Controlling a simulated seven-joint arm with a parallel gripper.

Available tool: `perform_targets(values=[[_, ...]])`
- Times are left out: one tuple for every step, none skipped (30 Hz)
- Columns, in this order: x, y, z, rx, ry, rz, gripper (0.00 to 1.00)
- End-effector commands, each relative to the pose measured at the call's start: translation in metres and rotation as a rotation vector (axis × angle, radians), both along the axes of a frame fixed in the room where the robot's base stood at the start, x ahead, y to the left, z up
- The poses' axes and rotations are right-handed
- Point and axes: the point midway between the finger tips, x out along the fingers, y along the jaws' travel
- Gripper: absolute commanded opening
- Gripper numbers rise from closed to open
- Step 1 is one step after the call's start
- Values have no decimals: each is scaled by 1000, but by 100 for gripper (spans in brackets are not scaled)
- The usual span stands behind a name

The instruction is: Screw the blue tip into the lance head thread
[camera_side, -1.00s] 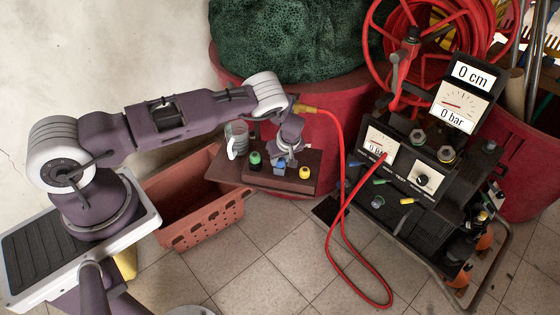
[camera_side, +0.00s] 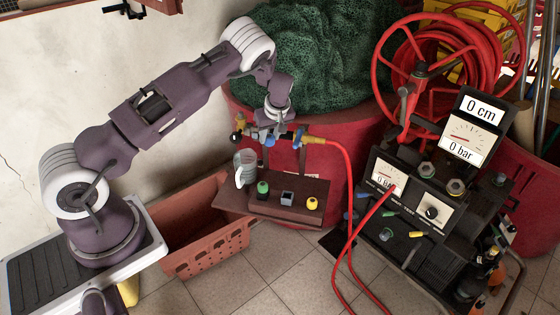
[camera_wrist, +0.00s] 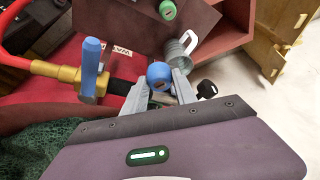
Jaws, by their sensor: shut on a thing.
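My gripper (camera_wrist: 160,92) is shut on the blue tip (camera_wrist: 160,75), which sits between the two grey fingers in the wrist view. In the side view my gripper (camera_side: 268,133) is above the brown shelf, in front of the lance. The lance has a brass fitting (camera_wrist: 58,72), a blue lever (camera_wrist: 90,65) and a dark pipe (camera_wrist: 120,88) that runs behind my fingers. In the side view its brass end (camera_side: 312,140) joins a red hose. My fingers cover much of the lance head, and I cannot tell whether the tip touches its thread.
The brown shelf (camera_side: 235,204) below carries a green tip (camera_side: 263,187), a yellow tip (camera_side: 312,203), a small grey-blue block (camera_side: 287,198) and a clear jug (camera_side: 246,168). An orange crate (camera_side: 205,250) stands below left. A gauge cart (camera_side: 440,200) is at right, reading 0 cm and 0 bar.

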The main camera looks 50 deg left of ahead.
Motion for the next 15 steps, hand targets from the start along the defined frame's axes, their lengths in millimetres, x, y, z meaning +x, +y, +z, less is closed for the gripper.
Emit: perform_targets(values=[[3,21,19,2,-7,0,0],[4,34,30,3,-7,-4,0],[5,51,46,3,-7,-10,0],[4,64,57,3,-7,-14,0],[3,76,68,5,-5,-19,0],[1,91,82,4,-4,-24,0],[-1,100,92,4,-3,-29,0],[-3,109,100,4,-3,-33,0],[-5,119,110,3,-2,-36,0],[-7,125,116,3,0,-40,0],[-9,131,121,3,0,-41,0],[-11,135,126,2,2,-45,0],[-12,138,128,2,2,-45,0],[-13,141,131,3,2,-46,0],[-13,142,132,2,3,-47,0]])
